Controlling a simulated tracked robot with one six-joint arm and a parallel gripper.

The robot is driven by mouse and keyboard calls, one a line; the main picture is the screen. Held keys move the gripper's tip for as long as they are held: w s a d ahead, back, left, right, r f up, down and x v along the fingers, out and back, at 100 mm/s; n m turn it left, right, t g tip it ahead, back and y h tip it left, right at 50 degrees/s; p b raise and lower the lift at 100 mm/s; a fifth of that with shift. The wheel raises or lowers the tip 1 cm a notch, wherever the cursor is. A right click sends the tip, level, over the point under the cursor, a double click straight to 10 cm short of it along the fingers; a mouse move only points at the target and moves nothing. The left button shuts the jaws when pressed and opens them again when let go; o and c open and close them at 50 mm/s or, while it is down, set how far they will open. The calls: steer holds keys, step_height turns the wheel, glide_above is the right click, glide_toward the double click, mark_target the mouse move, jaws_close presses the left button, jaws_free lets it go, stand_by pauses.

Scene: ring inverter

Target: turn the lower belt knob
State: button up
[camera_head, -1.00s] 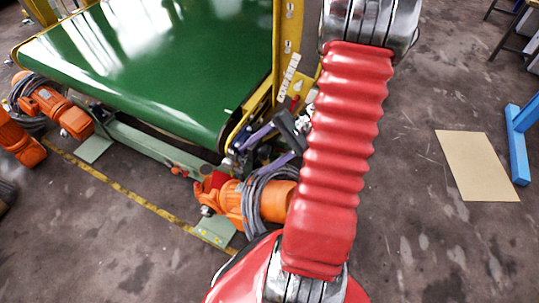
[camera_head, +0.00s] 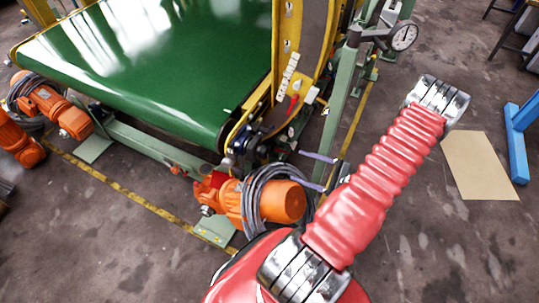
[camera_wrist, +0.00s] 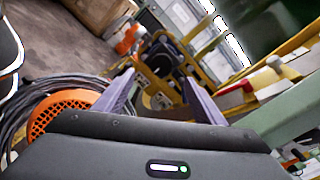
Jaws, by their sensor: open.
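My gripper (camera_head: 300,167) is open, its two purple fingers pointing left toward the corner of the green belt conveyor (camera_head: 160,65). It stands apart from the conveyor, just right of the orange motor (camera_head: 283,200). In the wrist view the fingers (camera_wrist: 160,77) spread with nothing held between them. A dark round part (camera_wrist: 161,60) on yellow framing shows beyond the fingertips. A small dark round part (camera_head: 238,144) sits at the belt's near corner in the head view. I cannot tell whether either is the lower belt knob.
A red lever (camera_head: 293,104) is on the yellow upright (camera_head: 288,45). A gauge-like wheel (camera_head: 403,37) stands at the upper right beside green posts. Grey cables (camera_head: 255,200) coil around the motor. Open floor lies right, around a tan sheet (camera_head: 478,165).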

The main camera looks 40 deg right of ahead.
mark_target(267, 154)
steer(key=shift+s+d+f+m, duration=0.3)
steer(key=shift+f, duration=0.15)
steer(key=shift+w, duration=0.15)
steer(key=shift+x, duration=6.75)
steer(key=shift+w+d+r, duration=0.1)
steer(key=shift+d+r, duration=0.05)
steer(key=shift+c, duration=0.4)
steer(key=c, duration=0.9)
steer(key=shift+a, duration=0.35)
steer(key=shift+c, duration=0.5)
steer(key=shift+d, duration=0.25)
